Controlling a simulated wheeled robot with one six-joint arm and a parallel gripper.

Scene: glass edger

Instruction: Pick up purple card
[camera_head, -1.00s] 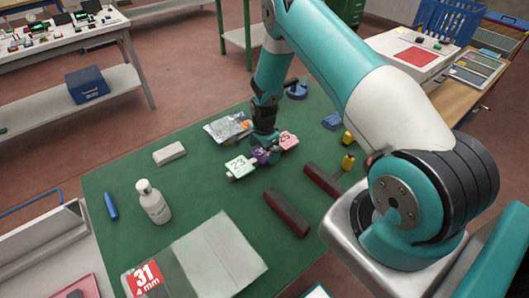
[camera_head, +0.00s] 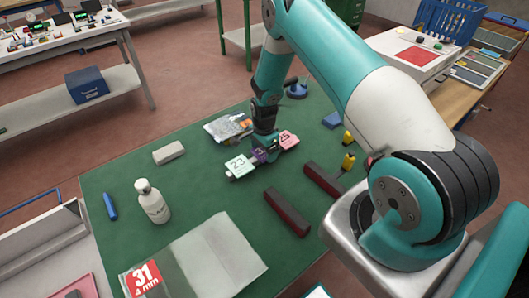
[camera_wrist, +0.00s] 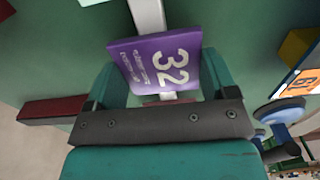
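The purple card (camera_wrist: 150,60) bears the number 32 and fills most of the gap between my gripper's two teal fingers in the wrist view. My gripper (camera_wrist: 158,62) has its fingers apart, one along each side of the card. Whether they press on its edges is unclear. In the head view my gripper (camera_head: 264,147) is low over the purple card (camera_head: 259,156), which is partly hidden by it. A pale green card marked 23 (camera_head: 239,166) lies to its left and a pink card marked 25 (camera_head: 287,140) to its right.
On the green mat (camera_head: 200,190) are a white bottle (camera_head: 154,203), a pale block (camera_head: 169,154), a blue marker (camera_head: 110,206), two dark red bars (camera_head: 286,213), a clear bag (camera_head: 227,128) and a glass sheet marked 31 (camera_head: 215,260). Yellow-topped items (camera_head: 348,160) stand at right.

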